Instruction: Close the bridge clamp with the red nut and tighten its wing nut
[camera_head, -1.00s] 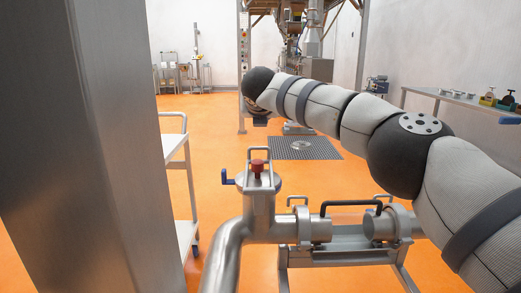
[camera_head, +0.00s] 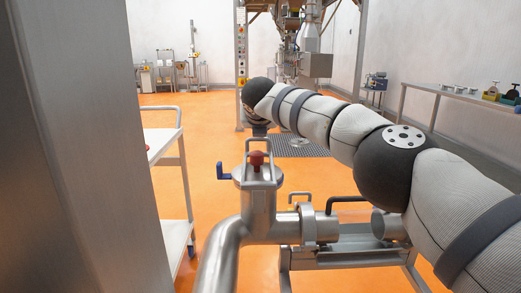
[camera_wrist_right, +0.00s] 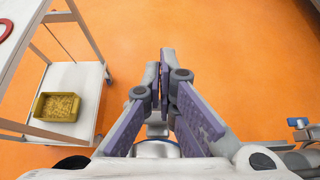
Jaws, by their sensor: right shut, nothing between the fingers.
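The red nut (camera_head: 257,158) sits upright on top of the vertical steel pipe (camera_head: 258,208). An upright metal bracket (camera_head: 246,146) frames it. A blue lever (camera_head: 223,171) sticks out to the left of the pipe top. I cannot tell whether the clamp is closed. In the right wrist view, my right gripper (camera_wrist_right: 165,65) is shut and empty, with purple-padded fingers above the orange floor. A blue part (camera_wrist_right: 298,122) shows at its lower right. My left gripper is out of view.
A white cart (camera_head: 160,140) stands left of the pipe; a yellow bin (camera_wrist_right: 58,107) is on its lower shelf. A horizontal pipe (camera_head: 285,228) with a ring clamp (camera_head: 308,224) runs right on a steel frame. A side table (camera_head: 455,98) stands far right. Open floor lies between.

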